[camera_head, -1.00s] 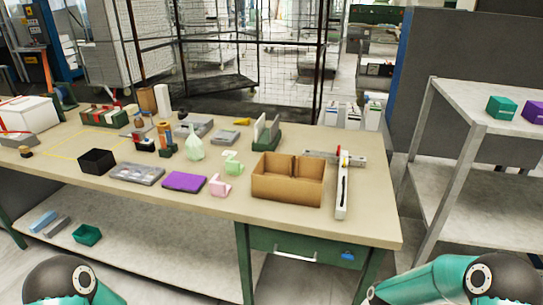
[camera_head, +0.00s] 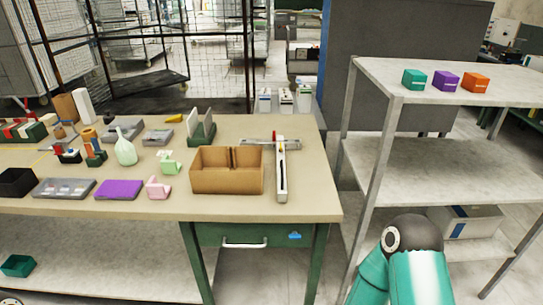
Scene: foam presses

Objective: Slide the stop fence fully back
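A white rail fixture (camera_head: 281,172) with a dark slot lies along the table top near its right end. The crossbar looks like the stop fence, but I cannot be sure. My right arm shows at the lower right, in front of the shelf, and its gripper is out of the frame. Only a sliver of my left arm shows at the bottom left corner. Neither gripper is in view.
An open cardboard box (camera_head: 227,178) stands just left of the rail. A grey shelf rack (camera_head: 368,125) stands right of the table, with teal (camera_head: 414,79), purple (camera_head: 446,81) and orange (camera_head: 475,82) blocks on top. The table's right end is clear.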

